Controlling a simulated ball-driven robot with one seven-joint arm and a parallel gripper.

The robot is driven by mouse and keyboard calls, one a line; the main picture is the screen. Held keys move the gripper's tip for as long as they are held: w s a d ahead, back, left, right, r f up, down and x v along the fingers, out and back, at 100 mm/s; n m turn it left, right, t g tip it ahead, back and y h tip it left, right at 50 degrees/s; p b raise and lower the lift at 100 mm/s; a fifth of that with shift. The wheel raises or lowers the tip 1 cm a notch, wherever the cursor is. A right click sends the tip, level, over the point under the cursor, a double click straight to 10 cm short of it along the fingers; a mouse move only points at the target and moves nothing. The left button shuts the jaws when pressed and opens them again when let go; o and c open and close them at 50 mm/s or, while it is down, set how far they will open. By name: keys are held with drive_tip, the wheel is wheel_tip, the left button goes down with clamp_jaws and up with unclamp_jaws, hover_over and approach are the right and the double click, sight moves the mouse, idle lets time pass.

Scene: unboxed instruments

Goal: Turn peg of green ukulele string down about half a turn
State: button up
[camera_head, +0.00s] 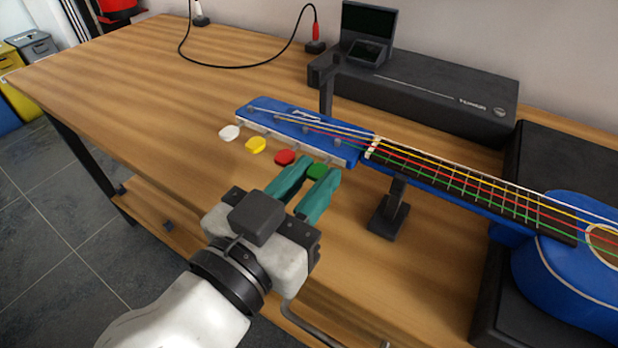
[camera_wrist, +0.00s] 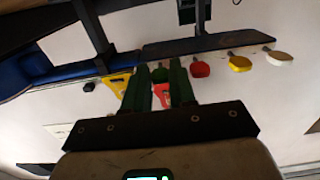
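The blue ukulele (camera_head: 570,275) lies on its supports with its headstock (camera_head: 300,127) towards the left. Its green peg (camera_head: 317,170) is the nearest in the row of tuning pegs and sits closest to the neck. My gripper (camera_head: 312,172) has two teal fingers, one on each side of the green peg. In the wrist view the green peg (camera_wrist: 159,74) shows between my fingertips (camera_wrist: 159,68). The fingers stand apart by about the peg's width, and I cannot tell whether they press on it. The fingers partly hide the peg's edges. The green string (camera_head: 455,187) runs along the near side of the neck.
Red (camera_head: 285,157), yellow (camera_head: 256,144) and white (camera_head: 229,132) pegs follow to the left. A dark neck stand (camera_head: 388,215) is right of my gripper. A black case (camera_head: 430,85) lies behind. The wooden table (camera_head: 130,100) is clear on the left.

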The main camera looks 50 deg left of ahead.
drive_tip(key=shift+o, duration=0.5)
drive_tip(key=shift+s, duration=0.1)
drive_tip(key=p+v, duration=0.2)
drive_tip(key=v, duration=0.8)
drive_tip(key=shift+s, duration=0.25)
drive_tip(key=shift+d, duration=0.15)
